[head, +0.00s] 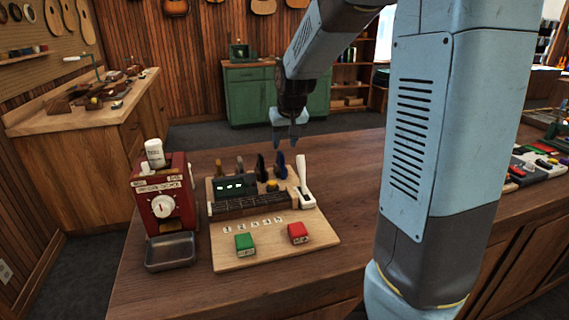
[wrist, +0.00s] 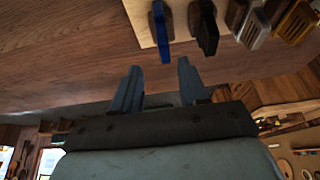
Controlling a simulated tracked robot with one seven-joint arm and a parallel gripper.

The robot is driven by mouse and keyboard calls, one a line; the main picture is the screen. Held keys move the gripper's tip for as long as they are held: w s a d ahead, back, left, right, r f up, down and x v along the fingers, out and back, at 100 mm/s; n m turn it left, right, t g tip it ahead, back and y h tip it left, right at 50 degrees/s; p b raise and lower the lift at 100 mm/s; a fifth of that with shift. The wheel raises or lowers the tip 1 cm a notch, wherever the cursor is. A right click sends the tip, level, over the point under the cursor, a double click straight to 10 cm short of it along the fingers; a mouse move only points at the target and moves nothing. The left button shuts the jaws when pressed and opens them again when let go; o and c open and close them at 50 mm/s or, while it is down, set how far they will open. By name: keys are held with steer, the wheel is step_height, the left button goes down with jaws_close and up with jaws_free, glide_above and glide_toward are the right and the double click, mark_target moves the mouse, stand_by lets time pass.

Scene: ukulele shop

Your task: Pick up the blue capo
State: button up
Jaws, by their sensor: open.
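The blue capo (head: 281,161) stands upright at the right end of a row of capos, along the back of a wooden board (head: 272,258). In the wrist view the blue capo (wrist: 162,34) is the leftmost of the row, beside a black capo (wrist: 206,28). My gripper (head: 286,146) is above and close to the blue capo in the head view. In the wrist view my gripper (wrist: 157,80) is open, with nothing between its fingers. The blue capo is beyond the fingertips, with a visible gap.
The board also carries a fretboard piece (head: 248,203), a white-handled lever (head: 304,183), a green block (head: 244,244) and a red block (head: 298,233). A red machine (head: 164,200) stands left of it. The counter (head: 350,160) behind and right of the board is clear.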

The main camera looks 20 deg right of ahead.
mark_target(281, 153)
steer(key=shift+a+x, duration=0.2)
steer(key=shift+x, duration=1.3)
steer(key=shift+a+x, duration=0.15)
steer(key=shift+x, duration=1.35)
jaws_close()
